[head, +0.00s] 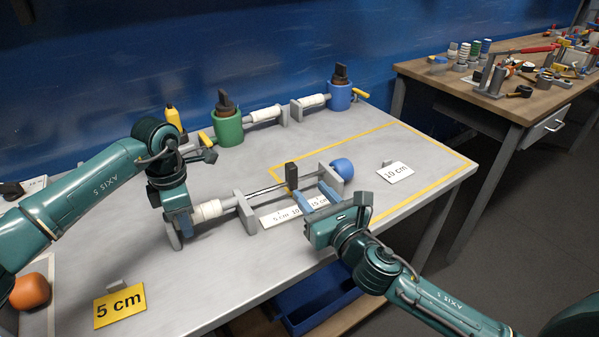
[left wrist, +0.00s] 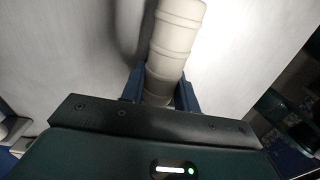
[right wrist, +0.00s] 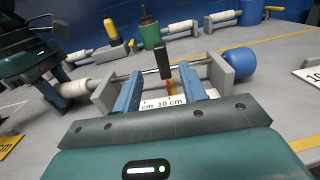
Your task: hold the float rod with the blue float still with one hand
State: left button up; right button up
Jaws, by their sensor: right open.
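The float rod (head: 262,190) runs through two grey upright plates, with the blue float (head: 342,168) at its right end and a white ribbed grip (head: 208,210) at its left end. A black block (head: 291,176) stands on the rod above a white scale strip (head: 281,216). My left gripper (head: 190,222) is shut on the white grip; in the left wrist view the grip (left wrist: 174,45) sits between both fingers. My right gripper (head: 311,192) is open, its fingers either side of the black block (right wrist: 162,62). I cannot tell whether they touch the rod.
A yellow "5 cm" card (head: 120,306) stands at front left and a white "10 cm" card (head: 395,172) at right. A green cylinder (head: 228,129) and a blue cylinder (head: 340,96) with similar rods stand behind. An orange ball (head: 30,291) is at far left. The right tabletop is mostly clear.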

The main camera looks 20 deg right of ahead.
pick_arm(q)
jog(key=o, duration=0.5)
notch_tip(320, 180, up, 12)
dwell(0.5)
